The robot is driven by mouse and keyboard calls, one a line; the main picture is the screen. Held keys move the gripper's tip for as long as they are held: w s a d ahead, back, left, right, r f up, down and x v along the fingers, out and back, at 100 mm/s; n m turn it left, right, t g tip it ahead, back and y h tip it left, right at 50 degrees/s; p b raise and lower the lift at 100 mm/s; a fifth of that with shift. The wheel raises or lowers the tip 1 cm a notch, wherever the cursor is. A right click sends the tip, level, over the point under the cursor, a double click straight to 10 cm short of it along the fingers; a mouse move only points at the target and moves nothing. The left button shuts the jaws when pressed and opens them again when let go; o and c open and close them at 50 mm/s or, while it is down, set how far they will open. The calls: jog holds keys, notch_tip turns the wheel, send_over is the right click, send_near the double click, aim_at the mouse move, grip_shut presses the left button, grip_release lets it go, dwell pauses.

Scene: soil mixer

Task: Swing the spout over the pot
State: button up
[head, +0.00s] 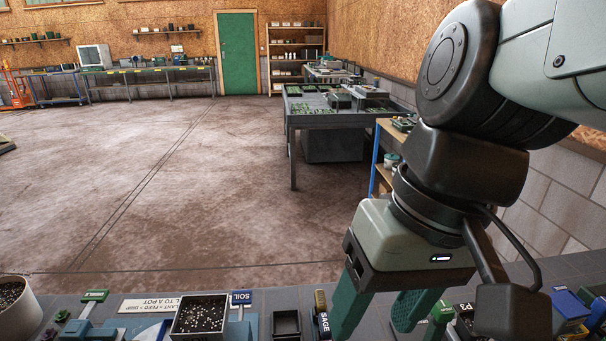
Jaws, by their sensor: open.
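My gripper (378,318) hangs at the lower right with its two green fingers spread apart and nothing visible between them. Its fingertips reach down to the bottom edge of the picture. A small black square pot (287,323) stands on the bench to the left of the fingers, partly cut off below. Left of it is a square container (200,314) of dark, speckled soil, beside a blue sign reading SOIL (241,298). I cannot make out a spout for certain; the front of the bench is outside the picture.
A SAGE label (322,315) stands between the pot and my gripper. A round tub (16,306) and a green sign (95,296) are at the left. Blue boxes (571,306) crowd the right. Open floor and a dark table (335,110) lie beyond the bench.

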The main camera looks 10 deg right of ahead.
jog(key=w+d+f+t+h, duration=0.1)
jog(key=w+f, duration=0.2)
jog(key=w, duration=0.4)
jog(key=w+d+f+t+h, duration=0.1)
jog(key=w+f+t, duration=0.1)
jog(key=w, duration=0.5)
jog(key=m+g, duration=0.1)
jog(key=g, duration=0.2)
send_near(445, 307)
jog(key=shift+h, duration=0.3)
jog(key=f, duration=0.9)
jog(key=shift+w+a+f, duration=0.1)
jog(key=shift+w+a, duration=0.1)
jog(key=shift+a, duration=0.05)
grip_shut()
